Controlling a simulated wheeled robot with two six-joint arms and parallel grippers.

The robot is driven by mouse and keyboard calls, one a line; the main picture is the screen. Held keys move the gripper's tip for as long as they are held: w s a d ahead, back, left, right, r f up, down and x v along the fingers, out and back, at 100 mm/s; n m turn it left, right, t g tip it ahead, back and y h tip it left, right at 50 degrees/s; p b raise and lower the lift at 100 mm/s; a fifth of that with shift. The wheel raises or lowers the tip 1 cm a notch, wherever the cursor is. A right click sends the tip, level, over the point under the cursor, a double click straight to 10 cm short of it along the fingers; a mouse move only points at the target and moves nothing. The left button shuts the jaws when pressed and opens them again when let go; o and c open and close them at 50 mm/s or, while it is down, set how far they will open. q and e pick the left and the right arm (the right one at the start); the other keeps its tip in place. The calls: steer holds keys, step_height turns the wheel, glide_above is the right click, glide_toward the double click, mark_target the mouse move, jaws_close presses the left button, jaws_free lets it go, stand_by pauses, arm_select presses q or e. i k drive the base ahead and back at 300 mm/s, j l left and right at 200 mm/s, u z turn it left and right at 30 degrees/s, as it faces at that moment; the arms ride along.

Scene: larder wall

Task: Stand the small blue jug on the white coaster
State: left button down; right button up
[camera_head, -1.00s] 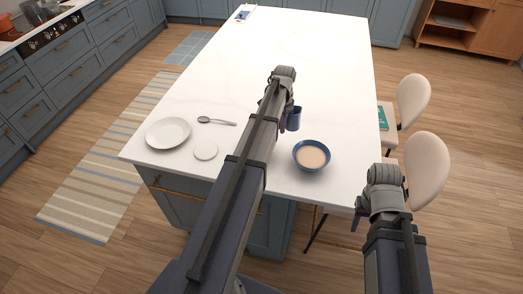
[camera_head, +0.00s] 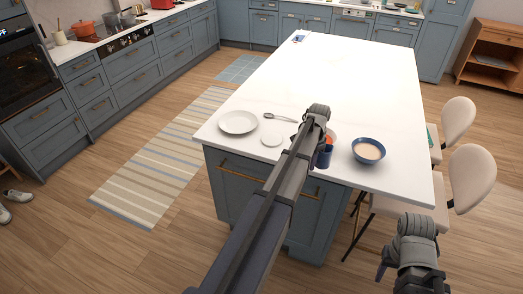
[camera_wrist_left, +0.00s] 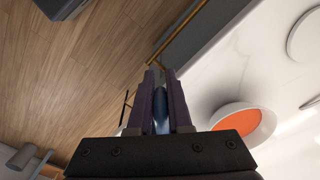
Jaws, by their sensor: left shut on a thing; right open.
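The small blue jug (camera_head: 325,157) hangs below my left gripper (camera_head: 322,136), near the front edge of the table. My left gripper is shut on it; in the left wrist view the fingers (camera_wrist_left: 160,78) close around a narrow blue-grey part of the jug (camera_wrist_left: 161,112). My wrist hides part of the jug in the head view. The white coaster (camera_head: 271,138) lies flat and bare on the table, left of the jug and apart from it. My right gripper (camera_head: 384,268) is low at the right, off the table, open and empty.
A white plate (camera_head: 238,122) and a spoon (camera_head: 280,117) lie near the coaster. A blue bowl (camera_head: 369,151) stands right of the jug. An orange-lined bowl (camera_wrist_left: 238,122) is close beside my left gripper. Chairs (camera_head: 470,178) stand at the right. The table's far part (camera_head: 345,75) is mostly clear.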

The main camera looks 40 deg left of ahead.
mark_target(270, 141)
steer(key=u, duration=0.5)
steer(key=i+l+u, duration=0.15)
steer(key=i+u, duration=0.15)
steer(key=u, duration=0.2)
steer(key=i+l+u, duration=0.25)
steer(key=u, duration=0.25)
steer(key=i+l+u, duration=0.1)
steer(key=i+l, duration=0.25)
steer(key=l, duration=0.15)
steer(key=i+l, duration=0.35)
steer(key=l, duration=0.15)
steer(key=u, duration=0.05)
